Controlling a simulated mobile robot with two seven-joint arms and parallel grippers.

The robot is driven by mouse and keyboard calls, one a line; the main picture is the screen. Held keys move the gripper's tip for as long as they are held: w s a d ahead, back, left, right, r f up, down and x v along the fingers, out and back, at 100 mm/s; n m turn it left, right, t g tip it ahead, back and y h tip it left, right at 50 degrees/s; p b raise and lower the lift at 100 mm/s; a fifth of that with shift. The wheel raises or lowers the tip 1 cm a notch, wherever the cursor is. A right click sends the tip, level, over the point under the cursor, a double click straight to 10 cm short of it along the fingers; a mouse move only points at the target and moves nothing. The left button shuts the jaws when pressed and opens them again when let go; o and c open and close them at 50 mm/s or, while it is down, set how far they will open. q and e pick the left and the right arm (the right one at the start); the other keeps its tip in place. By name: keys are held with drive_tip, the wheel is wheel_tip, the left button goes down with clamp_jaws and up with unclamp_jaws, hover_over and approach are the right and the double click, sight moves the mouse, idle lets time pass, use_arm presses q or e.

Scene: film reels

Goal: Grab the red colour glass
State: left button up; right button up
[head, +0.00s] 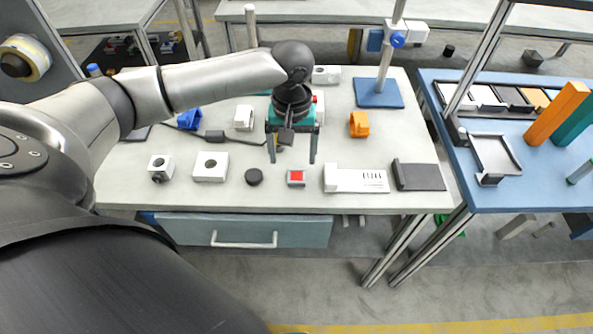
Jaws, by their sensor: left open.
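The red colour glass (297,177) is a small red square in a pale grey frame. It lies flat near the front edge of the white table (350,203). My left gripper (292,161) is open and points down, with its two fingers apart above and just behind the red glass. Nothing is clearly between the fingers. My right gripper is not in view.
Left of the glass lie a black round cap (253,176) and a white square block (210,166). To its right are a white slotted piece (355,179) and a dark grey block (418,176). An orange part (359,124) and a blue-based stand (379,93) stand farther back.

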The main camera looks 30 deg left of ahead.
sight(296, 175)
use_arm(q)
drive_tip(key=shift+f, duration=0.8)
drive_tip(key=f, duration=0.1)
drive_tip(key=f+b, duration=0.1)
drive_tip(key=f, duration=0.1)
drive_tip(key=f+b, duration=0.1)
drive_tip(key=f, duration=0.1)
drive_tip(key=shift+w+d+f, duration=0.1)
drive_tip(key=shift+w+d, duration=0.1)
drive_tip(key=shift+w, duration=0.15)
clamp_jaws()
